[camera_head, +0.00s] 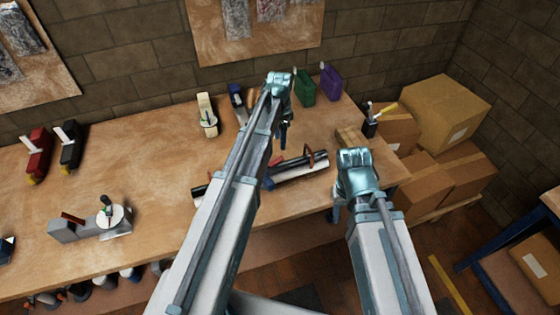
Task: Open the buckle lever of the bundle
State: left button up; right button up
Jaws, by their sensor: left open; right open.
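A bundle of dark and pale rods (300,170) lies slanted on the workbench, partly hidden behind my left arm. A small reddish-brown piece (308,153) stands up from its right half; it may be the buckle lever, but it is too small to be sure. My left gripper (283,138) points down over the bench behind the bundle, apart from it, open and empty. My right gripper (334,214) is open at the bench's front edge, to the right of and nearer than the bundle, mostly hidden by its own wrist.
The workbench (150,160) has clear room left of my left arm. A grey vise-like tool (85,228) stands at its front left. Red (36,150) and black (70,145) holders stand at the left. Green (304,88) and purple (331,84) holders stand at the back. Cardboard boxes (445,110) are at the right.

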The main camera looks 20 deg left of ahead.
aim_at(280, 158)
pick_arm(q)
notch_tip(280, 158, down, 10)
jog(key=b, duration=0.8)
jog(key=shift+b, duration=0.35)
jog(key=shift+r, duration=0.1)
grip_shut()
